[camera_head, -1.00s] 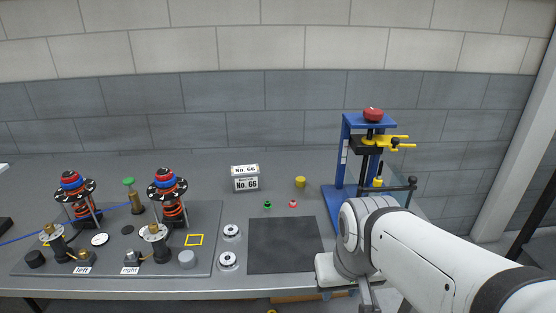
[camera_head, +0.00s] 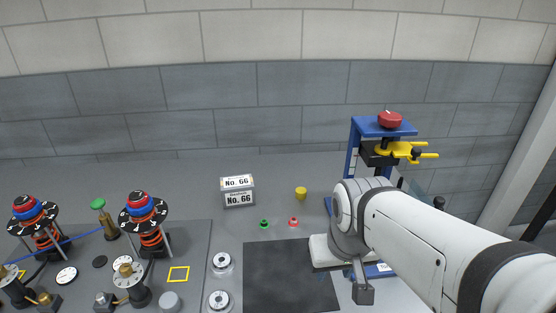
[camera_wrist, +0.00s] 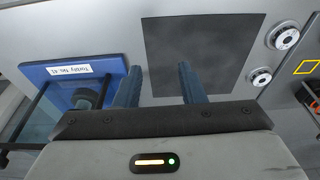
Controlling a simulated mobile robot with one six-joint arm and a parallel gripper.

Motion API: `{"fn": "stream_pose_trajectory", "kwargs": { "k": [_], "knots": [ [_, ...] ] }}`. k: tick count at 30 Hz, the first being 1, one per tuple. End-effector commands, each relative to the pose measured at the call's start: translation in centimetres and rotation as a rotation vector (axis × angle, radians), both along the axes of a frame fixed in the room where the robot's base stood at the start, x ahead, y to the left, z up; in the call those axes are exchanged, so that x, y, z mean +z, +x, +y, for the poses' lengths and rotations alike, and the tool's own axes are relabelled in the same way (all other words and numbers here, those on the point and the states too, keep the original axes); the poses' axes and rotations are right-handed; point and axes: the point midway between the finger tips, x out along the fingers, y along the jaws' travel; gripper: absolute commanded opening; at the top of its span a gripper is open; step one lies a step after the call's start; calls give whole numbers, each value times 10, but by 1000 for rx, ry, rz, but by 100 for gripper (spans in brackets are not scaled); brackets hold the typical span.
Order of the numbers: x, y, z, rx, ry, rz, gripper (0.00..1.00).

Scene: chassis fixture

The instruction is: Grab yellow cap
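The yellow cap (camera_head: 301,193) is a small cylinder on the grey bench in the head view, right of the No. 66 box and left of the blue press. It is not visible in the wrist view. My gripper shows in the wrist view (camera_wrist: 160,85) with its two blue fingers apart and nothing between them. The fingers point over the dark mat (camera_wrist: 200,50), beside the blue press base. In the head view my arm stands to the right of the cap and in front of the press, and the fingers are hidden there.
A blue press (camera_head: 383,126) with a red knob stands behind my arm. A green cap (camera_head: 264,224) and a red cap (camera_head: 293,222) lie near the yellow one. The No. 66 box (camera_head: 238,190) is left. The dark mat (camera_head: 285,275) is bare.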

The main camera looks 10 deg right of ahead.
Motion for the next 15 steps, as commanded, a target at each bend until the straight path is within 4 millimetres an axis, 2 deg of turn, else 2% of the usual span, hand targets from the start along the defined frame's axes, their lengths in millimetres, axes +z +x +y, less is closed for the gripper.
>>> {"fn": "stream_pose_trajectory", "kwargs": {
  "k": [5,9,11,14,15],
  "knots": [
    [0,0,0,0,0,0,36],
    [4,6,0,-8,2,3,48],
    [9,15,0,-20,4,9,53],
    [22,42,1,-64,12,27,56],
    [28,58,1,-83,16,35,56]
  ]
}}
